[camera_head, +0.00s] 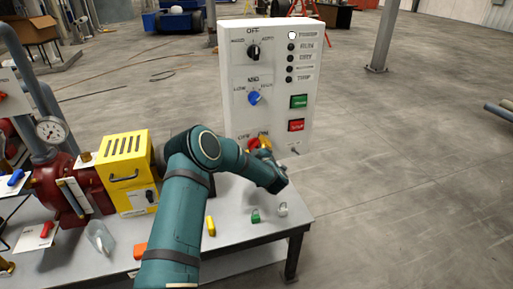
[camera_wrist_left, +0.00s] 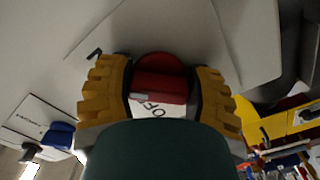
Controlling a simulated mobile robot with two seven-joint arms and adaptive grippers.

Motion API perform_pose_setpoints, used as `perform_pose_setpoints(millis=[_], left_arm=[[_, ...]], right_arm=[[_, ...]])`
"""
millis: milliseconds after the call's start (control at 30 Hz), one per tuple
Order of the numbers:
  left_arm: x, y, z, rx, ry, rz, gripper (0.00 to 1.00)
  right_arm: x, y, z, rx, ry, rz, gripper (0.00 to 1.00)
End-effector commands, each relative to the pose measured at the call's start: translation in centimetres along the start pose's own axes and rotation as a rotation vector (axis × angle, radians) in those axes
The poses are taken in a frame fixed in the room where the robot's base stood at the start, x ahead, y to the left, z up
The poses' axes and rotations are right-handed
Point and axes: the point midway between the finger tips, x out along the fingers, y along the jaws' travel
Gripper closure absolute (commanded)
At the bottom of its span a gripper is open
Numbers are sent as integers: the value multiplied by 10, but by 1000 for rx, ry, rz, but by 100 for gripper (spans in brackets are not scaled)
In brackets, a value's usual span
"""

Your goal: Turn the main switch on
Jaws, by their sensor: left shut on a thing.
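The main switch is a red rotary knob (camera_head: 253,143) low on the white control panel (camera_head: 235,72), with OFF to its left and ON to its upper right. My left gripper (camera_head: 264,146) is at this knob, its arm reaching in from below and hiding part of it. In the left wrist view the red knob (camera_wrist_left: 160,78) sits between the two yellow fingers of my left gripper (camera_wrist_left: 161,88), which are shut on it. Part of the OFF label shows beside the knob. Which way the knob points is hard to tell. My right gripper is not in view.
Above are a blue selector (camera_head: 254,98), a black selector (camera_head: 253,51), a green button (camera_head: 299,101) and a red button (camera_head: 296,125). The grey table (camera_head: 245,238) holds a yellow box (camera_head: 125,165), a red pump (camera_head: 62,190) and small coloured pieces. Open floor lies to the right.

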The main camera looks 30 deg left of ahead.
Motion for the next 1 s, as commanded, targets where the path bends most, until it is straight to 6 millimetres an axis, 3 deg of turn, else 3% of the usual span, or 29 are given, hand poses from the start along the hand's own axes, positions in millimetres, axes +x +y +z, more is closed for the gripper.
perform_pose_setpoints(millis=[600, 633, 700, 1000], left_arm=[[-1, -2, 2, 42, -5, -2, 81], [-1, -2, 2, 42, -5, -2, 36], [-1, -2, 2, 42, -5, -2, 13], [-1, -1, 1, 40, -3, 0, 13]], right_arm=[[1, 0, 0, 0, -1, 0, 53], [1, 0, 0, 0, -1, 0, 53], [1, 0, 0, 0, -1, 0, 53], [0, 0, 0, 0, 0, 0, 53]])
